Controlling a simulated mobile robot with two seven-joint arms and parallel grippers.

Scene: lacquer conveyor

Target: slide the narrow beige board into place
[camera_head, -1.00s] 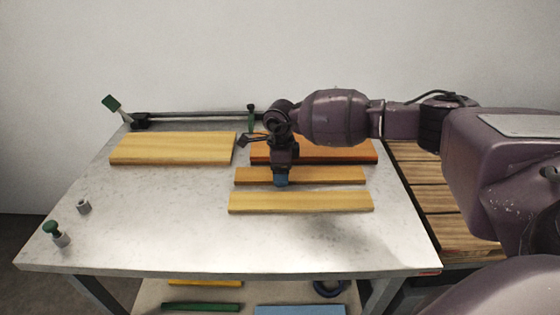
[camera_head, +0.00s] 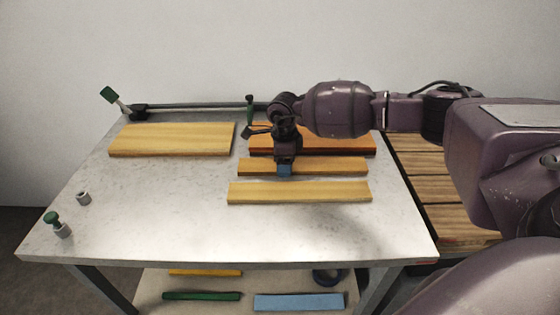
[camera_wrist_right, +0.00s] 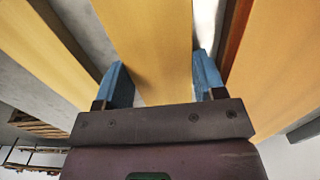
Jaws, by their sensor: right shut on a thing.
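The narrow beige board (camera_head: 335,166), tan in the head view, lies on the table between a pale yellow board in front and an orange board behind. My right gripper (camera_head: 285,170) points down onto it, left of its middle, and is shut on it. In the right wrist view the blue fingertips (camera_wrist_right: 160,85) stand on either side of the held board (camera_wrist_right: 150,40), with other boards to left and right. My wrist hides part of the orange board. My left gripper is not in view.
The pale yellow board (camera_head: 300,192) lies just in front, and the orange board (camera_head: 340,143) behind. A wide yellow board (camera_head: 170,139) lies at back left. A rail (camera_head: 190,108) with clamps runs along the back edge. The front of the table (camera_head: 220,230) is clear.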

